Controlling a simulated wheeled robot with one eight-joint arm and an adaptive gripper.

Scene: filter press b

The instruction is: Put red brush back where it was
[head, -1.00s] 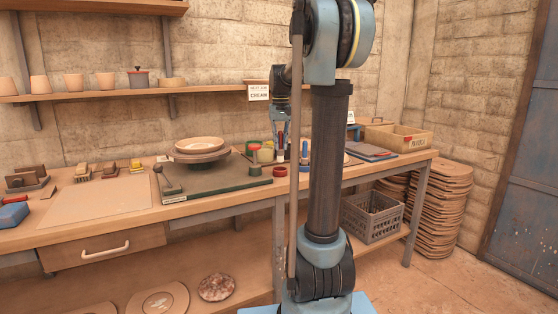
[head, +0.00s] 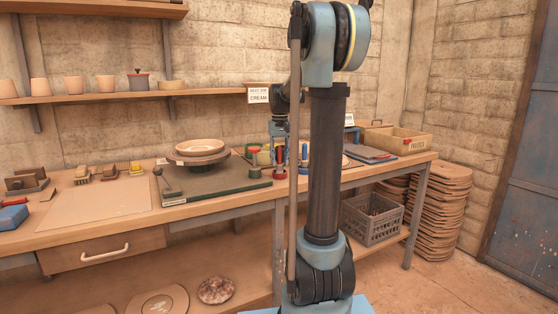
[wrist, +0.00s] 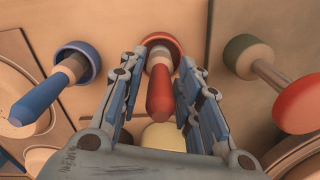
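The red brush (wrist: 160,90) stands in the round red holder (wrist: 163,42) in the wrist view, its red handle end towards me. My gripper (wrist: 162,62) is open, with one finger on each side of the handle and gaps visible between. In the head view the red brush (head: 280,157) is upright on the bench, below my gripper (head: 279,138). A blue brush (wrist: 42,98) stands in a blue holder (wrist: 82,56) to the left. A green holder (wrist: 247,57) on the right has a wooden stick with a red end (wrist: 303,105).
A cream-coloured object (wrist: 162,136) lies close below the brush in the wrist view. In the head view, a turntable with plates (head: 202,151) is to the left, and a wooden crate (head: 398,139) and dark flat stack (head: 369,154) are to the right.

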